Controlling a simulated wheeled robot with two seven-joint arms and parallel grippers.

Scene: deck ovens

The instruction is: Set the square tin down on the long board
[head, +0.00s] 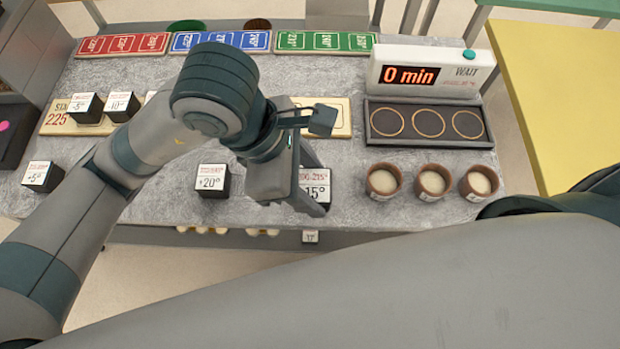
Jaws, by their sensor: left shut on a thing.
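The long board (342,115) is a cream strip lying across the grey table; my left arm hides its middle. Its left end reads 225, and two black square tins, labelled -5° (86,107) and 10° (122,106), stand on it. My left gripper (313,195) points down near the table's front edge, shut on a black square tin with a white top reading 15° (320,183). The fingers partly cover this tin; I cannot tell whether it touches the table. My right gripper is not in view.
Similar tins reading +20° (212,181) and +5° (43,176) stand along the front. At right are three brown cups (383,181), a dark ringed tray (430,122) and a display reading 0 min (430,70). Red, blue and green (325,41) strips line the back.

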